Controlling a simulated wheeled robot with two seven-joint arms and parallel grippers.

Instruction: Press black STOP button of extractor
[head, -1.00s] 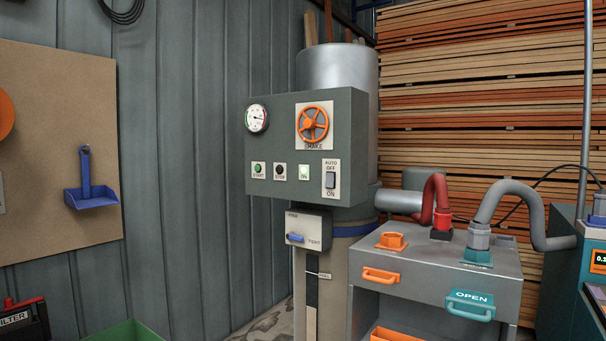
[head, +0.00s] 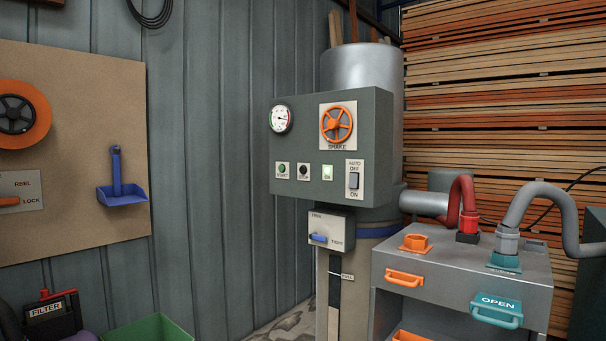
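The extractor's grey control panel (head: 290,150) is mounted in front of a silver cylinder (head: 360,80). The black STOP button (head: 303,170) sits on a small white plate in the panel's lower row. To its left is the green START button (head: 282,169). The AUTO/OFF/ON switch (head: 354,181) is further right, below the orange SHAKE wheel (head: 336,124). A round gauge (head: 281,119) is at the panel's upper left. Neither of my grippers shows in the head view.
Below the panel is a small box with a blue lever (head: 319,238). A grey cabinet (head: 450,265) with hoses and orange and teal handles stands at lower right. A brown board (head: 75,220) holds a blue dustpan (head: 122,192). A green bin (head: 150,330) is at lower left.

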